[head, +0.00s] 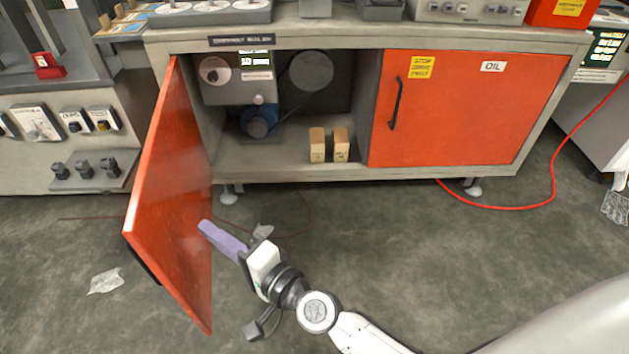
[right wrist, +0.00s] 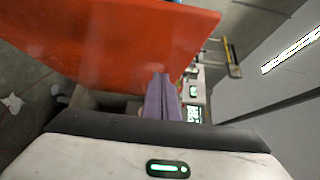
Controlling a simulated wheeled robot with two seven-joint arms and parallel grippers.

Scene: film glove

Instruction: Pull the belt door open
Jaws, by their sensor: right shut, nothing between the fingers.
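The belt door (head: 170,190) is the orange-red left door of the grey cabinet. It stands swung wide open toward me, with its dark handle (head: 143,263) on the outer face near the lower free edge. My right gripper (head: 205,228), with purple fingers, is shut and empty at the inner face of the door; I cannot tell if it touches. In the right wrist view the shut fingers (right wrist: 161,95) point at the orange door panel (right wrist: 110,40). Inside the open compartment are a grey machine with a dial, a blue motor (head: 258,120) and a dark round pulley (head: 311,70). My left gripper is not in view.
The right door (head: 460,110), labelled OIL, is closed. Two tan blocks (head: 317,145) stand on the cabinet floor. A red cable (head: 510,208) runs along the floor at right. Crumpled clear scraps (head: 106,281) lie on the floor. The floor in front of the cabinet is mostly free.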

